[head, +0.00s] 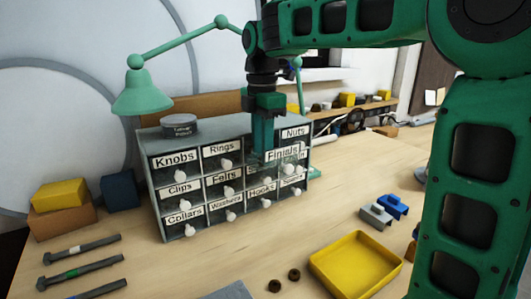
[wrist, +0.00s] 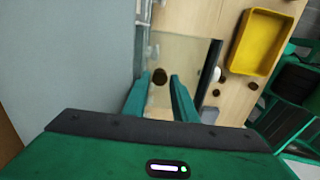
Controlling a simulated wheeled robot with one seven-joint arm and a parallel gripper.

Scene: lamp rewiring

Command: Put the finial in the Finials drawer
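The Finials drawer (head: 283,154) is pulled out from the right part of the grey cabinet's front. In the wrist view its pale inside (wrist: 188,55) lies below my gripper. My gripper (head: 264,150) points down over the open drawer, its fingertips partly hidden behind the drawer front. In the wrist view my gripper (wrist: 160,80) has its two green fingers apart. A small dark brown round thing, apparently the finial (wrist: 160,76), shows between the fingertips with gaps on both sides. It seems to be in the drawer; its exact height is unclear. It is hidden in the head view.
The cabinet (head: 165,212) has several other labelled drawers, which look shut. A yellow tray (head: 355,266) and two small brown pieces (head: 284,280) lie in front on the table.

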